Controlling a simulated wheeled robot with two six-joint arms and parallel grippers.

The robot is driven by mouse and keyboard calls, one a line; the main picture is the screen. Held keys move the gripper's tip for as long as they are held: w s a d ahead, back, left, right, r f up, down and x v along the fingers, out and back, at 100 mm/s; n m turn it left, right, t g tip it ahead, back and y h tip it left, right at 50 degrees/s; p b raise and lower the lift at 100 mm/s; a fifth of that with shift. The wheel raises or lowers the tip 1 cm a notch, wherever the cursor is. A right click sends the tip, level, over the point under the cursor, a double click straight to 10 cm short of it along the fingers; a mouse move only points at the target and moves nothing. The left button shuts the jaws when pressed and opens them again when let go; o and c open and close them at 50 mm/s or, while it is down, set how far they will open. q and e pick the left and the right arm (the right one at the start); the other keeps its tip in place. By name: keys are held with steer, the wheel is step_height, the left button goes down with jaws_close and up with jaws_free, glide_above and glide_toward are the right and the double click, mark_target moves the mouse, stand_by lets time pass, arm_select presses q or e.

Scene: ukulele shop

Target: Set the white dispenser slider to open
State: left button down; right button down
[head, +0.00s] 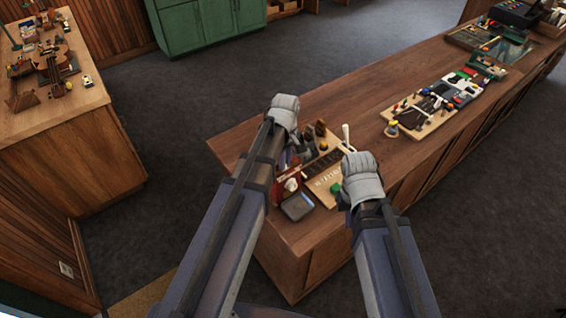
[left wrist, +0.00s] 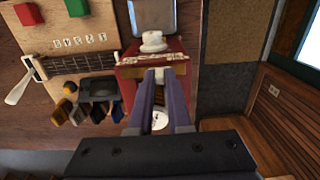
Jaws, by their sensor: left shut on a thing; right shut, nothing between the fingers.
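The dispenser is a red box (head: 288,190) with a white knob on top, on the near left part of the long counter. In the left wrist view, the red box (left wrist: 183,72) stands straight ahead, its white knob (left wrist: 152,42) just beyond my fingertips. My left gripper (left wrist: 160,76) has its purple fingers at the front face of the box, shut on a small pale piece that looks like the white slider (left wrist: 159,75). The fingers hide most of it, so its position is unclear. My right gripper (head: 350,185) is shut and empty over the counter's near edge; its fingertips are largely hidden.
A wooden board with letters (left wrist: 85,45) bears red and green blocks and a small instrument neck. A dark holder (left wrist: 98,88) with several coloured items stands beside the dispenser. A grey tray (head: 298,206) lies near it. A tool board (head: 425,125) sits farther along the counter (head: 380,85).

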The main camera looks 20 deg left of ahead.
mark_target(293, 165)
arm_select(q)
steer(key=w+d, duration=0.2)
steer(key=shift+w, duration=0.3)
steer(key=c, duration=0.9)
jaws_free()
steer(key=shift+o, duration=0.2)
steer(key=shift+r, duration=0.2)
step_height(293, 165, up, 8)
steer(key=p, duration=0.8)
steer(key=shift+f, duration=0.25)
